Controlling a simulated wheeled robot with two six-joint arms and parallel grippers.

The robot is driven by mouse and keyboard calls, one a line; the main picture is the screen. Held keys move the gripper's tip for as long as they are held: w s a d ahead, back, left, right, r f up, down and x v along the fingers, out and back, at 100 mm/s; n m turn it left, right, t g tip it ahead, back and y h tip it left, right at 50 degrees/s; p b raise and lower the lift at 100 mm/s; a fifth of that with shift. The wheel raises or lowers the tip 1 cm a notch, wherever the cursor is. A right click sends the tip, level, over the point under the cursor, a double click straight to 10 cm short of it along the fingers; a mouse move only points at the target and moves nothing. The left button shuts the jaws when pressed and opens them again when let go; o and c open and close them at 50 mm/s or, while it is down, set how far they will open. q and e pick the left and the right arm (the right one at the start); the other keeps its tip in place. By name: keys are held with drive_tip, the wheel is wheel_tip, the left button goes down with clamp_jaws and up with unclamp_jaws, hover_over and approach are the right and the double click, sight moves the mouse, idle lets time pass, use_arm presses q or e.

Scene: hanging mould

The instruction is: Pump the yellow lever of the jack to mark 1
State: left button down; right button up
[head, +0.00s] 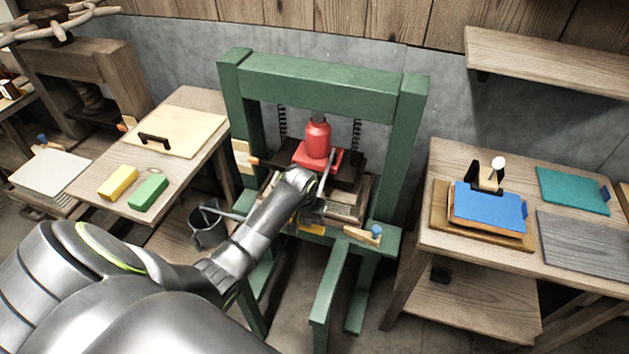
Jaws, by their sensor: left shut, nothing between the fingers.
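The red bottle jack (317,141) stands upright inside the green press frame (312,83), between two dark springs. My left arm reaches in from the lower left, and its wrist covers part of the press in front of the jack. My left gripper (316,210) is shut and empty, below and in front of the jack. A small yellow piece (303,227) shows just under the gripper; I cannot tell whether it is the lever or whether they touch. A pale marker board (242,154) with an orange tip sits at the left post. No mark number is readable. My right gripper is out of view.
The left table holds a pale board (176,132) with a black handle, a yellow block (119,182) and a green block (148,192). A grey bucket (207,228) is beside the press. The right table (432,262) holds a blue pad (488,207) and a teal sheet (572,190).

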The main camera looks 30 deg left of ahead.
use_arm(q)
wheel_tip(320, 180, up, 6)
drive_tip(key=p, duration=0.6)
drive_tip(key=shift+r, duration=0.2)
wheel_tip(320, 180, up, 7)
drive_tip(key=shift+b, duration=0.45)
